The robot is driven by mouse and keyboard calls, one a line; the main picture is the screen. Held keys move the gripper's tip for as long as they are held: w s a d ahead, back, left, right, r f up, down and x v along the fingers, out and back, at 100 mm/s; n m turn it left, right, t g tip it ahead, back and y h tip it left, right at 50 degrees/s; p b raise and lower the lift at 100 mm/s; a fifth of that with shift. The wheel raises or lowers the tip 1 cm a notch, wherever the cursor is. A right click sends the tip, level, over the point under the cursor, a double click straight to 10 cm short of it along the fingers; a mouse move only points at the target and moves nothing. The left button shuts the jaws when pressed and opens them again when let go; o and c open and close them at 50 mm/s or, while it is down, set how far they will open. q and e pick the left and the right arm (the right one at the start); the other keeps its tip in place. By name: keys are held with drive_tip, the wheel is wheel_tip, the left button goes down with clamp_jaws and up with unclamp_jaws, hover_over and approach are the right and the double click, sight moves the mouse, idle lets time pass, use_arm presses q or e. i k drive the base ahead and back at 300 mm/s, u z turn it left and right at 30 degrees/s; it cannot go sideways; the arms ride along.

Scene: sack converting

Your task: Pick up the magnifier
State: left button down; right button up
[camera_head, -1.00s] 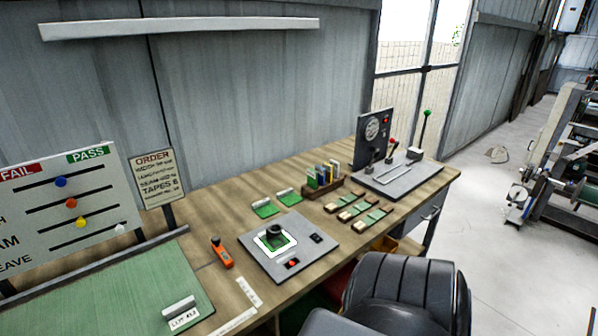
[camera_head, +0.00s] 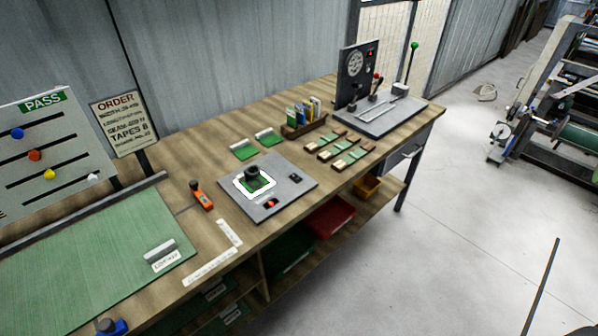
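The magnifier appears to be the small black round loupe (camera_head: 257,180). It stands over a white-framed green swatch (camera_head: 242,190) on a grey plate (camera_head: 292,199) near the front of the wooden bench (camera_head: 183,158). The plate also carries a red button (camera_head: 270,203) and a dark control (camera_head: 295,178). Neither of my grippers is in view.
An orange-handled tool (camera_head: 202,196) lies left of the plate, and green swatches (camera_head: 244,152) lie behind it. Taped strips (camera_head: 338,153) and a lever panel (camera_head: 388,115) are to the right. A green mat (camera_head: 75,265) covers the left. Open floor (camera_head: 430,235) lies in front.

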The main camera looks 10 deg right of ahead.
sight(252, 173)
drive_tip(key=z, duration=1.85)
drive_tip(key=k, duration=1.3)
drive_tip(key=u, duration=0.85)
